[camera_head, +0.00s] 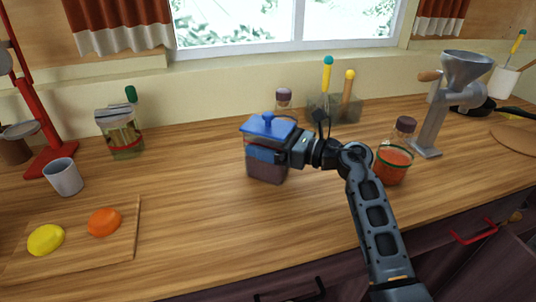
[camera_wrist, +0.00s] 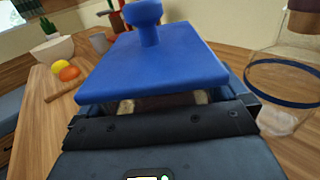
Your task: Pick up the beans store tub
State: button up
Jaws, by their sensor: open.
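The tub (camera_head: 266,173) is a squarish clear container with dark reddish-brown contents and a blue knobbed lid. It stands upright on the wooden counter, left of my arm. I take it for the beans store tub, though no label is readable. My gripper (camera_head: 264,154) is open and reaches the tub from the right, just below the lid, with one finger across its near side. In the wrist view the blue lid (camera_wrist: 150,66) fills the middle, in front of the gripper's dark palm. The far finger and any contact with the tub are hidden.
A jar with red contents (camera_head: 392,166) stands right of my arm, and a clear jar (camera_head: 284,97) close behind the tub. A grinder (camera_head: 439,115) is further right. A board (camera_head: 120,238) with yellow and orange pieces lies left. The counter in front of the tub is clear.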

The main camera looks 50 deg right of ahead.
aim_at(271, 122)
jog(key=shift+c, duration=0.4)
jog(key=c, duration=1.3)
jog(key=shift+r, duration=0.15)
jog(key=shift+r, duration=0.5)
jog(key=r, duration=0.2)
jog(key=d+r, duration=0.1)
jog(key=shift+s+r+b, duration=0.2)
jog(key=shift+s+b, duration=0.15)
jog(key=shift+s, duration=0.05)
jog(key=s+d+r, duration=0.2)
jog(key=s+d+r+b, duration=0.1)
jog(key=s+d+r, duration=0.1)
jog(key=s, duration=0.1)
jog(key=s+d+r, duration=0.2)
jog(key=s+d, duration=0.1)
jog(key=shift+r, duration=0.2)
